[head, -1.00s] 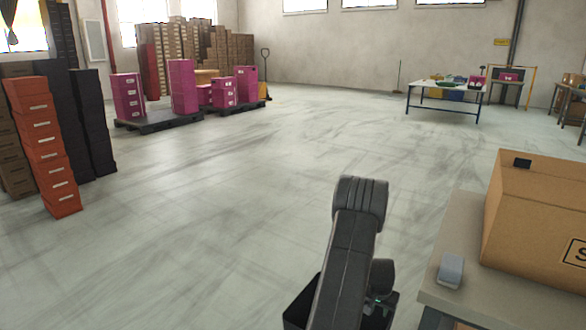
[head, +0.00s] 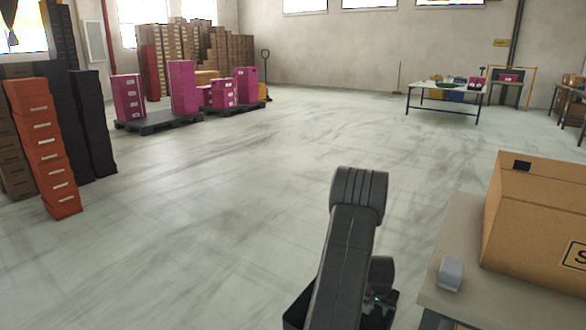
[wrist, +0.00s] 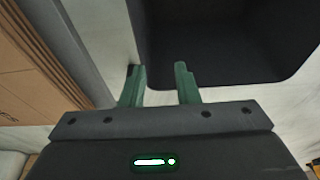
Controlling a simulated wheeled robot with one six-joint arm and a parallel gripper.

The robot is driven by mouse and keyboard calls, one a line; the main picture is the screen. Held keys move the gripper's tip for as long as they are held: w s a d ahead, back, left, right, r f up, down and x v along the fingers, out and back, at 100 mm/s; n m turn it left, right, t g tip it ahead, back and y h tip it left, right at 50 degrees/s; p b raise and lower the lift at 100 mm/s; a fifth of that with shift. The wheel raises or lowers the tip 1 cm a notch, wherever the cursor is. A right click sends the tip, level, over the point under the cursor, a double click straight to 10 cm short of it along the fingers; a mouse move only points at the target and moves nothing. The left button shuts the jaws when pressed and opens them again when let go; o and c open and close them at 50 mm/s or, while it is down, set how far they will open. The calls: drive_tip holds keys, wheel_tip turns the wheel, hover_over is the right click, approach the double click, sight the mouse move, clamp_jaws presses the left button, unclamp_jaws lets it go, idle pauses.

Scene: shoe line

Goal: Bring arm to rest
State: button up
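My arm (head: 350,250) shows in the head view at the lower middle, folded close to my body. My gripper (wrist: 161,70) shows in the wrist view with its two green fingers apart. Nothing is between the fingers. A dark open bin (wrist: 270,72) lies just beyond the fingertips in the wrist view. In the head view, part of a dark bin (head: 298,306) shows beside the arm's lower end.
A table (head: 462,225) with a large cardboard box (head: 535,215) and a small grey-blue item (head: 450,273) stands close on the right. Orange boxes (head: 45,145) are stacked at left. A pallet (head: 160,122) holds pink boxes farther back. The floor ahead is clear.

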drive_tip(key=p+v, duration=0.2)
drive_tip(key=v, duration=0.5)
drive_tip(key=b+x, duration=0.5)
drive_tip(key=x, duration=1)
drive_tip(key=s+a+r+n+p, duration=0.2)
drive_tip(key=a+r+p, duration=0.7)
drive_tip(key=r, duration=0.9)
drive_tip(key=s+a+r+n+y+p, duration=0.1)
drive_tip(key=s+a+r+n+p, duration=0.1)
drive_tip(key=a+r+p, duration=0.8)
drive_tip(key=s+a+r+n+p, duration=0.2)
drive_tip(key=a+r+p, duration=0.7)
drive_tip(key=r+p, duration=1)
wheel_tip(320, 180, up, 7)
drive_tip(key=shift+a+f+n+t+y, duration=0.15)
drive_tip(key=shift+a+n+t+y, duration=0.15)
drive_tip(key=shift+n+t, duration=0.1)
